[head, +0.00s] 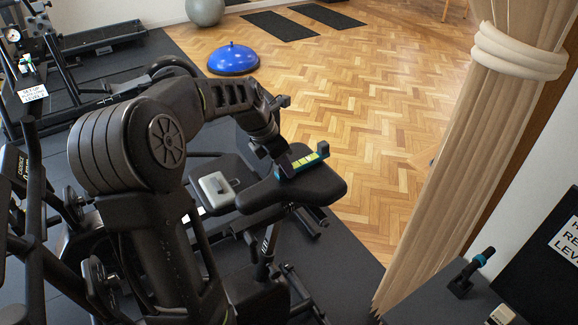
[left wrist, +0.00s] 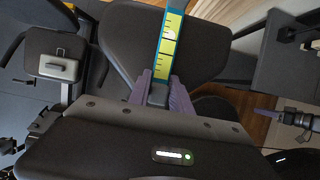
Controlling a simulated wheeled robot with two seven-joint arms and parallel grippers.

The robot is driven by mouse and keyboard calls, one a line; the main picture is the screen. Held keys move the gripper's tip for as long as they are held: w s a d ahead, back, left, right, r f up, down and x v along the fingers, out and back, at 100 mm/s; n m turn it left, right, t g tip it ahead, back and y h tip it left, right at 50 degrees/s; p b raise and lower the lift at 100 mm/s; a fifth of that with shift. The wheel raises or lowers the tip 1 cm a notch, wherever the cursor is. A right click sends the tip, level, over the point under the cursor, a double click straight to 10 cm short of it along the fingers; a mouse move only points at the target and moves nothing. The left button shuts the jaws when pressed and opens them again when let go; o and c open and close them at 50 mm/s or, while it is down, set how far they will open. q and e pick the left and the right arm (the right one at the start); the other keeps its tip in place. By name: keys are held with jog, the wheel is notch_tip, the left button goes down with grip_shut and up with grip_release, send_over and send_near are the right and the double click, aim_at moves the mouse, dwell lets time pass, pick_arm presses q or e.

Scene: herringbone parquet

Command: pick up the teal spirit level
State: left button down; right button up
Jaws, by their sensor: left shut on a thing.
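The teal spirit level (head: 309,160) has a yellow scale face and shows over the front black pad in the head view. In the left wrist view the spirit level (left wrist: 170,42) runs away from the jaws, and its far end is cut off by the top edge. My left gripper (head: 284,163) is shut on its near end. In the left wrist view the fingers of my left gripper (left wrist: 161,85) lie on either side of it. I cannot tell whether the level touches the pad.
The front black pad (head: 327,188) lies below the level. A pale grey box (head: 216,189) rests on the black pad behind it, to the left. Parquet lies open behind.

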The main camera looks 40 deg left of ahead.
pick_arm(q)
notch_tip(320, 180, up, 9)
jog(key=shift+r+b, duration=0.15)
jog(key=shift+b, duration=0.2)
dwell(0.4)
jog(key=c, duration=1.8)
grip_release()
grip_shut()
